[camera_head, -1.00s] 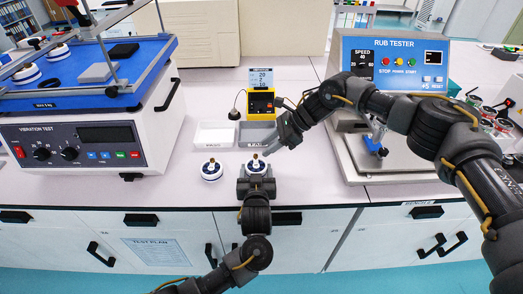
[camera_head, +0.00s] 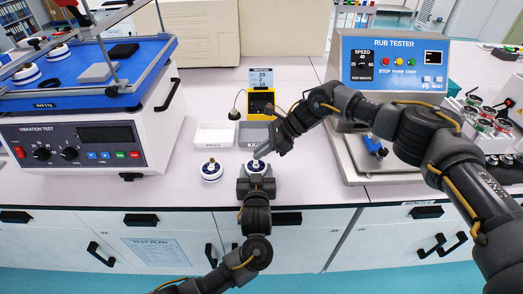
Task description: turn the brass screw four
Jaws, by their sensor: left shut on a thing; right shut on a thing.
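A round white part with a dark rim (camera_head: 256,168) stands upright at the front of the bench. My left gripper (camera_head: 256,182) is shut on it from the near side. My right gripper (camera_head: 261,156) reaches in from the right and is shut at the top of this part, on the brass screw, which its fingers hide. A similar white part (camera_head: 211,171) with a small brass piece (camera_head: 211,162) on top stands free to the left.
A white tray (camera_head: 214,135) and a grey tray (camera_head: 247,141) lie behind the parts, with a yellow device (camera_head: 261,102) beyond them. The vibration tester (camera_head: 85,148) stands left and the rub tester (camera_head: 395,65) right. Bench is clear left of the free part.

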